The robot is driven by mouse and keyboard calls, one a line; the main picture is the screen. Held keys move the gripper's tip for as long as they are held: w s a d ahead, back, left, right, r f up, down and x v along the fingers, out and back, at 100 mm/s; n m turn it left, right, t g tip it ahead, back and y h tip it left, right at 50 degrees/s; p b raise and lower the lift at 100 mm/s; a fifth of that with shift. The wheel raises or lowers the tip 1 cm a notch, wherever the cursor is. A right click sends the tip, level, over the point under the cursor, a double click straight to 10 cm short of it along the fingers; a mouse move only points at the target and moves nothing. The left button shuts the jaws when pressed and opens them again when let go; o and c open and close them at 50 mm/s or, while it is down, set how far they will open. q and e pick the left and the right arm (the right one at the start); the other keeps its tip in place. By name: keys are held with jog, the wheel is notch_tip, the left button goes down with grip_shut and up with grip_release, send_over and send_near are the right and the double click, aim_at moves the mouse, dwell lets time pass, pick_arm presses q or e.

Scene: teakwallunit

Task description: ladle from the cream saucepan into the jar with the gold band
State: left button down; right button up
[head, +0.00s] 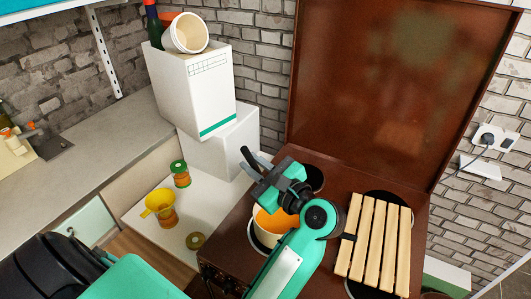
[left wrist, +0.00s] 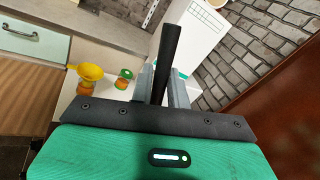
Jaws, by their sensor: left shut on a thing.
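The cream saucepan (head: 256,240) holds orange liquid (head: 272,224) and stands on the brown stove, partly covered by my arm. My left gripper (head: 254,164) is above and behind it, shut on a black handle, taken as the ladle's (left wrist: 170,55), which rises between the fingers in the left wrist view. The ladle's bowl is hidden. A jar with orange contents (head: 168,219) stands on the white surface with a yellow funnel (head: 159,202) in its mouth. A second jar with a green lid (head: 181,176) stands behind it. I cannot make out a gold band. My right gripper is not in view.
A gold-coloured lid (head: 195,241) lies in front of the jars. White boxes (head: 194,85) are stacked behind, with a white tub (head: 187,33) on top. A slatted wooden rack (head: 374,245) covers the stove's right side. The raised brown stove lid (head: 385,90) stands behind.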

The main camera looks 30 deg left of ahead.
pick_arm(q)
jog(key=shift+w+a+f+h+p, duration=0.3)
jog(key=shift+w+p, duration=0.1)
jog(key=shift+p, duration=0.15)
jog(key=shift+w+a+f+m+h+p, duration=0.3)
jog(key=shift+w+a+f+h+p, duration=0.1)
jog(key=shift+f+p, duration=0.25)
jog(key=shift+w+a+f+m+h+p, duration=0.3)
jog(key=shift+w+a+f+p, duration=0.1)
jog(key=shift+f+p, duration=0.2)
notch_tip(320, 180, down, 10)
jog(key=w+a+m+g+h, duration=0.1)
jog(key=w+a+h, duration=0.1)
jog(key=shift+w+a+g+b, duration=0.2)
jog(key=shift+w+g+b, duration=0.2)
jog(key=shift+r, duration=0.1)
